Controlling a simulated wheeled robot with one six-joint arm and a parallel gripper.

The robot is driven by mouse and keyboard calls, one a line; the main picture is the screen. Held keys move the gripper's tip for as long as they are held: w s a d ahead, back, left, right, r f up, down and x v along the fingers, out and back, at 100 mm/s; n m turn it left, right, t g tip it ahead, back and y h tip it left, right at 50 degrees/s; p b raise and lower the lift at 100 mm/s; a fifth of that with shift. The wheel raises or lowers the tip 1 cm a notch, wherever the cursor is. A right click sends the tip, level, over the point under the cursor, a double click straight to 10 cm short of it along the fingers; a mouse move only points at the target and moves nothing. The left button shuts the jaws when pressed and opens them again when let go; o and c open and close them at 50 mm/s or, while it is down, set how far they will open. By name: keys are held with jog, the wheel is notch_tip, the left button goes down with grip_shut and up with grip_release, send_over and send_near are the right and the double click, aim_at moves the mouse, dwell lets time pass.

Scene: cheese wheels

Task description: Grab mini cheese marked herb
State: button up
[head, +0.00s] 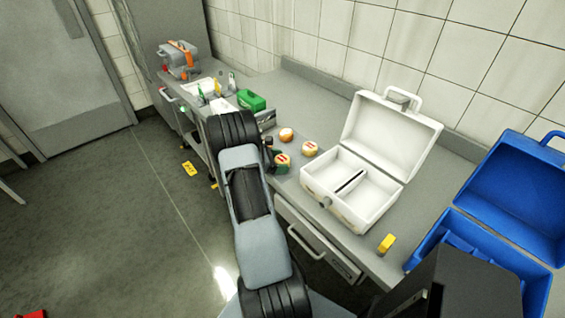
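Small round cheeses sit on the grey counter (322,103) just right of my arm. One with an orange side and pale top (286,134) is farthest back. One with a red mark on its pale top (309,149) is nearer the white case. A third with a green side (281,159) is right beside my arm's end and partly hidden. The labels are too small to read, so I cannot tell surely which is marked herb. My gripper (268,150) is dark, small and mostly hidden by my arm, next to the green-sided cheese. Its fingers and any contact are unclear.
An open white case (392,193) with a divider stands right of the cheeses. An open blue case (529,203) and a yellow block (386,244) are nearer. A green box (251,100) and small bottles stand behind my arm. A tiled wall bounds the counter.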

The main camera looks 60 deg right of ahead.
jog(key=c, duration=0.7)
